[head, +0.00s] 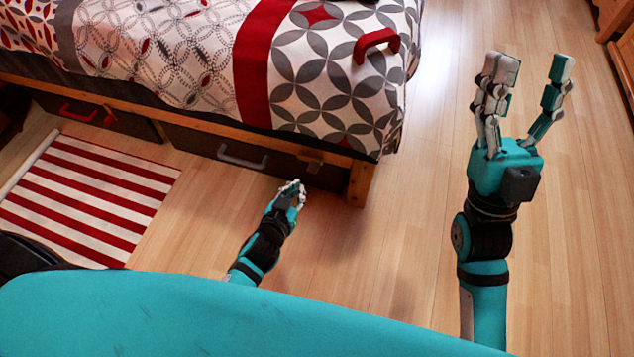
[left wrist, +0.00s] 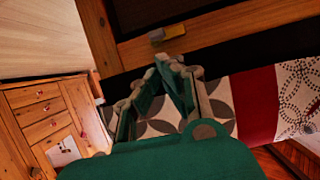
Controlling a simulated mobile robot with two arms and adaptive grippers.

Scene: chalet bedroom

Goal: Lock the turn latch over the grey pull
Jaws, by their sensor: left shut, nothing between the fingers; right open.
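The grey pull (head: 243,158) is on the front of a dark drawer (head: 200,141) under the bed. A small brass-coloured turn latch (head: 311,158) sits on the wooden rail to the right of the pull, near the bed's corner leg. The latch also shows in the left wrist view (left wrist: 172,31), just beyond my fingertips, with a grey part at one end. I cannot tell exactly how it is turned. My left gripper (head: 293,187) is shut and empty, low in front of the drawer, apart from the latch. My right gripper (head: 525,75) is open and empty, raised over the floor at the right.
A red pull (head: 78,115) is on another drawer further left. A red handle-shaped thing (head: 377,43) lies on the patterned bedcover (head: 320,75). A red-and-white striped rug (head: 85,195) lies at the left. Wooden furniture (head: 617,30) stands at the far right. The floor between is clear.

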